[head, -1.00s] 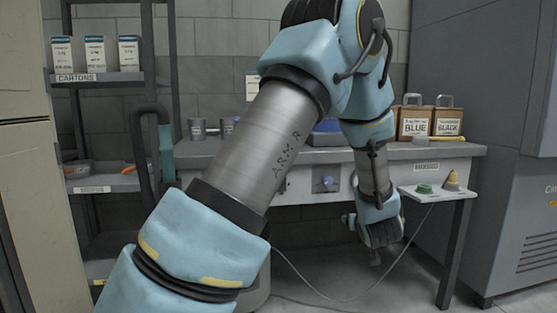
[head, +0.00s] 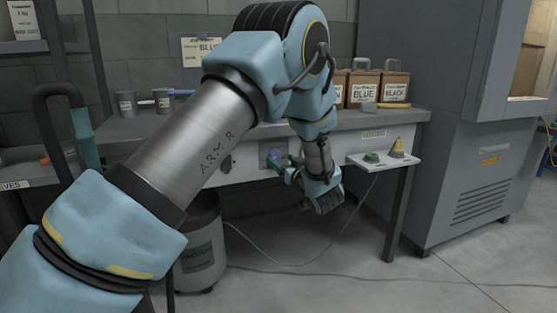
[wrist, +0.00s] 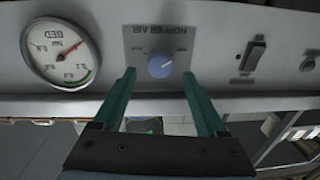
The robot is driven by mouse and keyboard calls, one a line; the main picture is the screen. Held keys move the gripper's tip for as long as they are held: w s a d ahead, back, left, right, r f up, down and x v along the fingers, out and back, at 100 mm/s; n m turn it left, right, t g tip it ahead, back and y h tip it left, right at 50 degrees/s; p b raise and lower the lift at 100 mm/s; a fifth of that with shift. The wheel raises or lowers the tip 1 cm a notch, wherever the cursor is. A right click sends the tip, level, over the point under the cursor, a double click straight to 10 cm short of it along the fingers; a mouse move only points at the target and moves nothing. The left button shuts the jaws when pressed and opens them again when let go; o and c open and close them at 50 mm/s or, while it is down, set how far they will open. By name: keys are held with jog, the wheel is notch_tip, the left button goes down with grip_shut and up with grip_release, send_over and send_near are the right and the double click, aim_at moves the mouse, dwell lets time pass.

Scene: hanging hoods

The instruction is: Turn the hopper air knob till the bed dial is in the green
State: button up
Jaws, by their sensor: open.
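The blue hopper air knob (wrist: 160,64) sits on a grey plate marked HOPPER AIR, which appears upside down in the wrist view. The round bed dial (wrist: 62,53) is on the same panel to its left. Its red needle points to the upper right in the picture, away from the green band at the lower right of the face. My gripper (wrist: 159,78) is open, with one teal finger towards each side of the knob and nothing held. In the head view my gripper (head: 284,166) is at the bench's front panel; the dial is hidden there behind my arm.
A black switch (wrist: 252,54) and a round fitting (wrist: 308,64) are on the panel beside the knob.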

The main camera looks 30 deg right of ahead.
aim_at(275, 155)
jog(key=shift+w+d, duration=0.1)
jog(key=shift+w, duration=1.05)
grip_shut()
